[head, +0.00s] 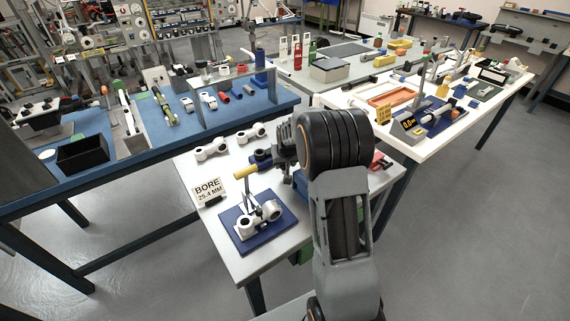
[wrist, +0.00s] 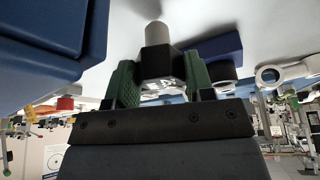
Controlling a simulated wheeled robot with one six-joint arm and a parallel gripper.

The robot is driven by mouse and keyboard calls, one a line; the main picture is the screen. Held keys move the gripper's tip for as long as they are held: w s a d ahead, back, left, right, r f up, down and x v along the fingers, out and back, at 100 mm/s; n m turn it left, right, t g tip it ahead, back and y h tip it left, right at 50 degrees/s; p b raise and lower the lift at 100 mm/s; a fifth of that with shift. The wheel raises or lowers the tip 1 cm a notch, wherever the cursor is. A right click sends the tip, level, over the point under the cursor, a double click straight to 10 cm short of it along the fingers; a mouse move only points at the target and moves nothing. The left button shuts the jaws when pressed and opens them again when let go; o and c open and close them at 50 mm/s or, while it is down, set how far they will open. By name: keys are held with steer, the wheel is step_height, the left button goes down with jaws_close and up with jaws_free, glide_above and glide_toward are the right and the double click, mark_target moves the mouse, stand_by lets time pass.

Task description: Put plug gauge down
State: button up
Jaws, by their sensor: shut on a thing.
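My gripper is shut on the plug gauge in the wrist view. Its green finger pads (wrist: 159,82) are on either side of the gauge's black collar. The plug gauge (wrist: 156,36) has a light grey cylindrical end that points toward the white surface at the top of this picture. In the head view my arm hides most of the gripper and the gauge. A dark blue block (wrist: 215,46) is close beside the gauge in the wrist view. A blue holder (head: 261,158) sits on the white table (head: 222,238) just left of my gripper.
White link parts (head: 211,149) lie behind. A blue bench (head: 150,164) adjoins on the left.

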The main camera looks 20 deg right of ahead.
steer(key=shift+f, duration=0.4)
steer(key=shift+f, duration=0.15)
steer(key=o, duration=1)
